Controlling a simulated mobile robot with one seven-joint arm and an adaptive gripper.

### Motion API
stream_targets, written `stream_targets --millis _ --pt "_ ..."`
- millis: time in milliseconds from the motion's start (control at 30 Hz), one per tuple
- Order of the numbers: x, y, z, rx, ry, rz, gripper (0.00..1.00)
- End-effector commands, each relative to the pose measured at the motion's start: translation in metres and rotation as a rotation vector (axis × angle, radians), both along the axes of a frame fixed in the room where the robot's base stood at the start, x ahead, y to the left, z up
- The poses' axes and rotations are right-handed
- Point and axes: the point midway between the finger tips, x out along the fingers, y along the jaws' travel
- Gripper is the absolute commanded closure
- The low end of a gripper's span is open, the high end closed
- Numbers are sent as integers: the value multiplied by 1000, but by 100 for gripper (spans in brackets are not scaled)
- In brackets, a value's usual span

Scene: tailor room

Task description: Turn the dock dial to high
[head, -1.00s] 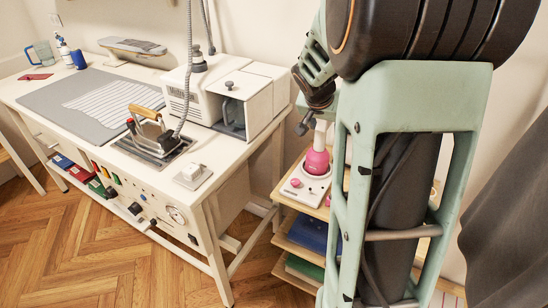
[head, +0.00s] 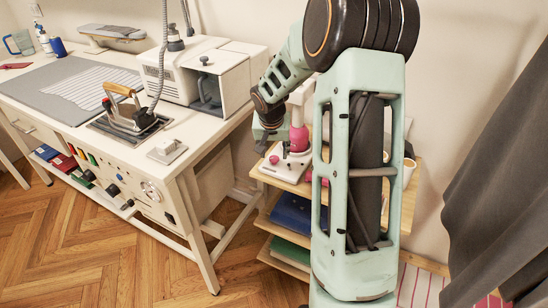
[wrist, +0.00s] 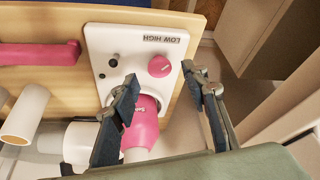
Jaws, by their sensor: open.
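The dock (wrist: 112,50) is a white plate with LOW HIGH printed on it, upside down in the wrist view. Its round pink dial (wrist: 159,67) bears a short pale mark; which setting it points to is hard to tell. In the head view the dock (head: 276,170) sits on a wooden shelf, with the small pink dial (head: 274,159) at its left. My gripper (wrist: 160,73) is open and empty, its fingertips on either side of the dial in the wrist view. Contact cannot be told. A pink and white tool (wrist: 143,112) stands on the dock, between the fingers in the picture.
A pink bar handle (wrist: 38,54) and white tubes (wrist: 25,115) lie beside the dock in the wrist view. The ironing table (head: 180,165) with an iron (head: 130,115) and a white steam unit (head: 205,70) stands left of the shelf. A dark curtain (head: 500,160) hangs right.

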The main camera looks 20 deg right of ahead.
Motion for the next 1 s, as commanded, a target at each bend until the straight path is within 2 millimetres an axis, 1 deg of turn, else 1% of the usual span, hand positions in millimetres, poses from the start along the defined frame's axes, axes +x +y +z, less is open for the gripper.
stream_targets --millis 33,200,533,567,900,933,1000 --pt "3 -1 -9 1 2 0 59" --pt "8 -4 -21 0 1 0 59" --pt "9 -5 -23 0 -1 0 59" --pt "9 -5 -23 0 -1 0 61" --pt "9 -5 -23 0 -1 0 98" --pt "9 -5 -23 0 -1 0 100" --pt "9 -5 -23 -1 -1 1 100"
